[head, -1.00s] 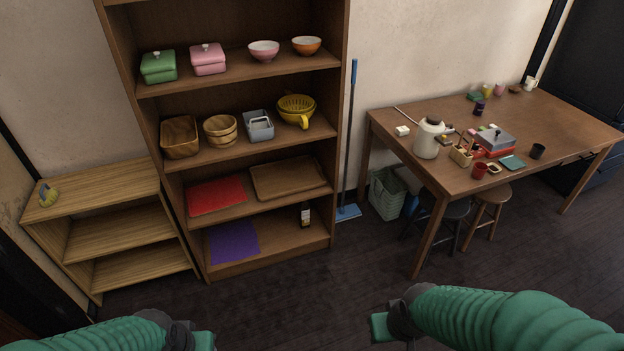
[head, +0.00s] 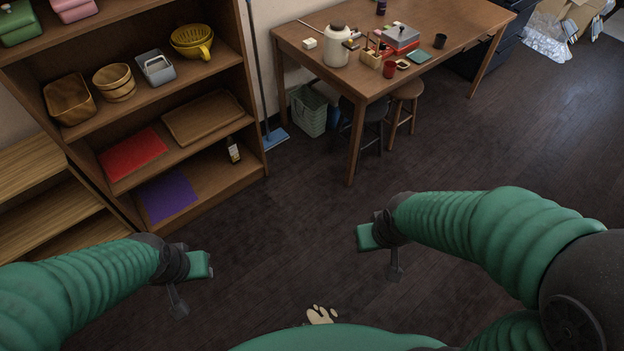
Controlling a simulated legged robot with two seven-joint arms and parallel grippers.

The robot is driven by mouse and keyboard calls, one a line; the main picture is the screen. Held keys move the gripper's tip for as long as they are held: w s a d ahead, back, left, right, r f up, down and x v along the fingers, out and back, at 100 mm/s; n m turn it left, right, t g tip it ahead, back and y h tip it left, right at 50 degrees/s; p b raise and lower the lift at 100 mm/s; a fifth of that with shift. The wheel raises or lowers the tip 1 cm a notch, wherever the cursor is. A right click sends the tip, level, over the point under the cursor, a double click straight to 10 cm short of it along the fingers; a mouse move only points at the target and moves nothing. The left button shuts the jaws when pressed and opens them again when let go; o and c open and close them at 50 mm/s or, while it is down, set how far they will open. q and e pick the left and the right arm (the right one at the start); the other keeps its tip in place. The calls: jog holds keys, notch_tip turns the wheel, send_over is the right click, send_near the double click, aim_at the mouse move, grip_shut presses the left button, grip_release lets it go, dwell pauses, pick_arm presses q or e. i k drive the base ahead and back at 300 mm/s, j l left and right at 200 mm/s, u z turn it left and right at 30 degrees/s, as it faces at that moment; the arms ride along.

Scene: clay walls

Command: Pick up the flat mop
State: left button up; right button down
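The flat mop (head: 276,137) stands upright in the gap between the tall shelf and the table, with its blue head on the floor. Its thin dark-blue handle rises along the shelf's right side, and the top is cut off by the picture's edge. My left gripper (head: 191,287) is at the lower left, in front of the shelf, with its fingers apart and nothing between them. My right gripper (head: 380,255) is at the lower middle right, also apart and empty. Both are well away from the mop, on the near side of the floor.
The tall brown shelf (head: 247,150) holds bowls, boxes and trays left of the mop. A wooden table (head: 440,30) with stools (head: 402,103) stands right of it. A pale green basket (head: 307,112) is beside the mop head. The dark floor (head: 290,215) between is clear.

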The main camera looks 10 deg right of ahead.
aim_at(272, 139)
jog(key=i+l+z, duration=0.2)
jog(key=i, duration=0.55)
jog(key=i+z, duration=0.2)
jog(key=i, duration=0.55)
jog(key=i+j+z, duration=0.15)
jog(key=i, duration=0.6)
jog(key=i+j+z, duration=0.2)
jog(key=i, duration=0.55)
